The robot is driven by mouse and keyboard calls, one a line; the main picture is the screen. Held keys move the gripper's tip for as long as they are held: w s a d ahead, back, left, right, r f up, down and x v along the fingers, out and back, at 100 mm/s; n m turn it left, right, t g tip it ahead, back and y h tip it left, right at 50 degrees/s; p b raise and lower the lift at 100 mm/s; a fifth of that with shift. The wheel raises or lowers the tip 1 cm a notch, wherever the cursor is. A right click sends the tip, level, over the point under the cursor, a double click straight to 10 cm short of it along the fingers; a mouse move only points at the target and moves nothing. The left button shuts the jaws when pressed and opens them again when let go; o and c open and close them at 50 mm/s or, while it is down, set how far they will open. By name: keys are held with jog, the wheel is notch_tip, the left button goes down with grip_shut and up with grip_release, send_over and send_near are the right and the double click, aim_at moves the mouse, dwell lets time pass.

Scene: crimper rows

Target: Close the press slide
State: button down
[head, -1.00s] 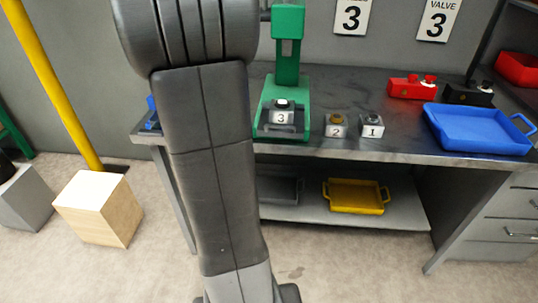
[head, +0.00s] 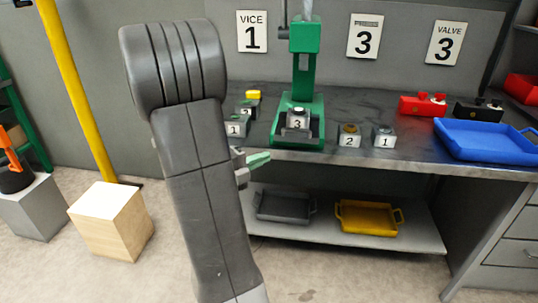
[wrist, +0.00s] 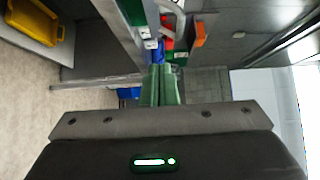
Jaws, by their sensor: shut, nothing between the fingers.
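The green press (head: 305,72) stands on the bench, its base (head: 277,136) near the front edge. A small grey block marked 3 (head: 297,123), with a dark top, sits low on the press, on a dark grey part that may be the slide. I cannot tell how far the slide is out. My gripper (head: 259,160) has green fingers and is just in front of the bench edge, left of and below the press base, touching nothing I can make out. In the wrist view the green fingers (wrist: 160,84) are together and empty. My arm hides part of the gripper.
Blocks marked 2 (head: 349,135) and 1 (head: 383,137) stand right of the press; another block marked 1 (head: 236,126) stands left. A blue tray (head: 487,141) lies farther right. A yellow tray (head: 368,218) is on the lower shelf.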

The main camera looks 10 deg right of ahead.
send_near(298, 137)
jog(key=s+d, duration=0.1)
jog(key=d, duration=0.3)
jog(key=w, duration=0.1)
jog(key=w+p, duration=0.1)
jog(key=w, duration=0.1)
jog(key=shift+d+r, duration=0.1)
jog(key=shift+d, duration=0.3)
jog(key=shift+w+d+p, duration=0.15)
jog(key=shift+w+p, duration=0.15)
jog(key=shift+w, duration=0.1)
jog(key=w, duration=0.3)
jog(key=w+d+b, duration=0.1)
jog(key=w, duration=0.1)
jog(key=w+d, duration=0.1)
jog(key=w, duration=0.2)
jog(key=shift+w+d+b, duration=0.2)
jog(key=shift+w+b, duration=0.1)
jog(key=shift+s, duration=0.1)
